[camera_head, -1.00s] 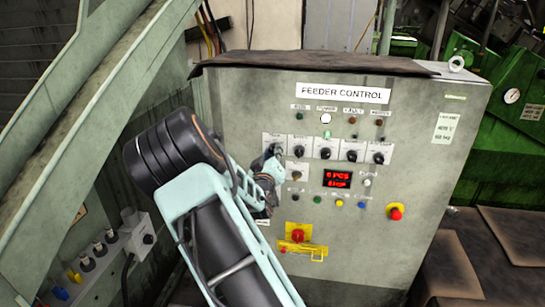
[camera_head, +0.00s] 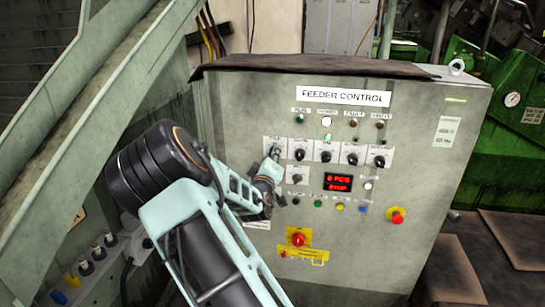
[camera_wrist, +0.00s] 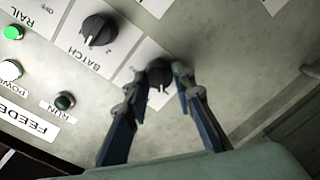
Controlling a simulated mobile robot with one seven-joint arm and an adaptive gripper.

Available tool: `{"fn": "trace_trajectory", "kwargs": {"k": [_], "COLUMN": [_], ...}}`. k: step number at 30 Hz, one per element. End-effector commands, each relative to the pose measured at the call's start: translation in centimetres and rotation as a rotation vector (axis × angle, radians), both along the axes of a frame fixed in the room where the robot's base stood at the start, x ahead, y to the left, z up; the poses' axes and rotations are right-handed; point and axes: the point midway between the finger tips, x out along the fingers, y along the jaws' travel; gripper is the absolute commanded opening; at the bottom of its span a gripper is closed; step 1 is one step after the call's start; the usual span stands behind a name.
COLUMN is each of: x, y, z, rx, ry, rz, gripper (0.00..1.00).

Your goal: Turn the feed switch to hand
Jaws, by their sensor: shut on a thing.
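The feeder control cabinet (camera_head: 375,230) fills the middle of the head view, with a row of several black rotary knobs. My gripper (camera_head: 273,156) is at the leftmost knob of that row. In the wrist view, my gripper (camera_wrist: 160,76) has one finger on each side of this black knob (camera_wrist: 160,73), shut on it. The knob's white pointer mark faces down in that view. Its label is hidden or too small to read, so I cannot confirm it is the feed switch. The neighbouring knob (camera_wrist: 98,29) is labelled BATCH.
Below the row are a smaller knob (camera_head: 297,179), a red display (camera_head: 338,182) and several coloured buttons. A red emergency button (camera_head: 298,239) on yellow and another red button (camera_head: 396,215) stick out lower down. A sloping grey beam (camera_head: 90,110) stands left of the cabinet.

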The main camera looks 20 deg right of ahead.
Motion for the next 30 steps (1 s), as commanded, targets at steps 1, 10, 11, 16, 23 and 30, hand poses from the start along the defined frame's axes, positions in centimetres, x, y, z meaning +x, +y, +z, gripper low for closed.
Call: {"fn": "trace_trajectory", "kwargs": {"k": [1, 10, 11, 16, 23, 30], "x": [0.0, 0.0, 0.0, 0.0, -1.7, -5.8], "y": [0.0, 0.0, 0.0, 0.0, 1.2, 3.7], "z": [0.0, 0.0, 0.0, 0.0, 0.1, 0.3], "rx": [-0.002, -0.001, 0.0, 0.0, 0.002, 0.002], "ry": [0.001, 0.001, 0.0, -0.001, -0.001, 0.001], "rz": [0.0, 0.0, 0.0, 0.001, 0.001, 0.003], "gripper": [0.0, 0.41, 0.41, 0.41, 0.41, 0.41]}}
